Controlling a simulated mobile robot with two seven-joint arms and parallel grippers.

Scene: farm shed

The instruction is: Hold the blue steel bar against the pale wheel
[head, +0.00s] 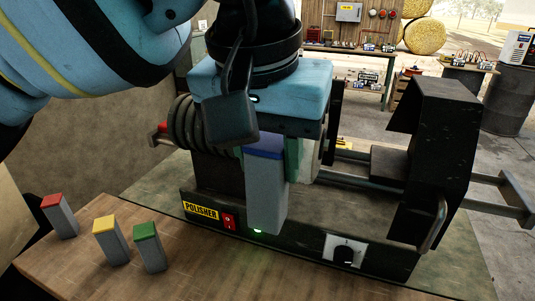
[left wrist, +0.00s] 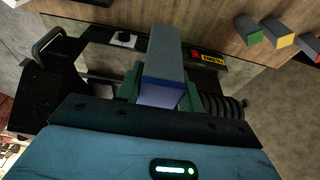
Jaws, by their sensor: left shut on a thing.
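The blue steel bar (head: 266,200), grey with a blue end, is upright in front of the polisher (head: 305,245). My left gripper (head: 268,158) is shut on it near its blue top, with green fingers on either side. In the left wrist view, the bar (left wrist: 164,55) sticks out from between the fingers. The pale wheel (head: 310,160) shows partly, just behind and right of the gripper. The bar and gripper hide part of it, and I cannot tell whether the bar touches it. My right gripper is not in view.
Red (head: 59,216), yellow (head: 111,240) and green (head: 149,247) topped bars stand on the wooden bench at left. The polisher has a red switch (head: 229,221), a lit green lamp (head: 257,231), a dial (head: 343,252) and a tall black guard (head: 435,150) at right.

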